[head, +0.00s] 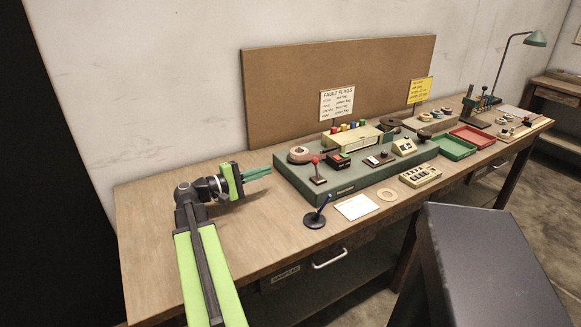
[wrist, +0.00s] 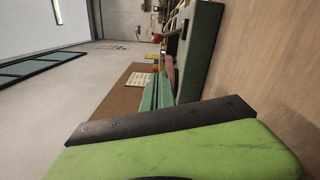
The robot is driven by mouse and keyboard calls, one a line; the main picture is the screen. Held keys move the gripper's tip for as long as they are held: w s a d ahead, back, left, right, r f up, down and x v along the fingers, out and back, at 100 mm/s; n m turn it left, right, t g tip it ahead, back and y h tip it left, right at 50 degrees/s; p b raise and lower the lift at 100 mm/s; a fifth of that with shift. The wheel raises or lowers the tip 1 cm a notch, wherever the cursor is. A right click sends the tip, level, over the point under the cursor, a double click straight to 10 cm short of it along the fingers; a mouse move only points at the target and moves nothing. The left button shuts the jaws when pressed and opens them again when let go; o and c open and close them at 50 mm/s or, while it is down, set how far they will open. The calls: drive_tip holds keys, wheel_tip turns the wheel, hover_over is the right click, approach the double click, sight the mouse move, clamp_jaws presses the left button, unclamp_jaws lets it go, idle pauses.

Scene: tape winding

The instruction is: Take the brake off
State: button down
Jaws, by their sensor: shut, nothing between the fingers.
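A lever with a red knob (head: 316,162) stands upright at the front left of the green winding deck (head: 300,190) in the head view. I cannot tell for sure that it is the brake. A red knob (wrist: 157,38) also shows in the wrist view, beyond my fingers. My gripper (head: 270,172) is at the left end of the deck, left of the lever and apart from it. Its green fingers are together and empty. They also show in the wrist view (wrist: 158,92), pointing along the deck's side. The lever's base is hidden in the wrist view.
A pinkish reel (head: 299,154) sits behind the lever. A fault flags sign (head: 337,103) stands behind. The bench's left end (head: 150,220) is clear.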

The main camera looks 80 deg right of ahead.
sight(316, 168)
drive_tip(key=x, duration=0.4)
drive_tip(key=s+a+x, duration=0.1)
drive_tip(key=x, duration=0.3)
drive_tip(key=s+a+r+p+x, duration=0.1)
drive_tip(key=x, duration=0.3)
drive_tip(key=shift+s+d, duration=0.15)
drive_tip(key=shift+d, duration=0.05)
drive_tip(key=shift+f, duration=0.1)
drive_tip(key=shift+s, duration=0.1)
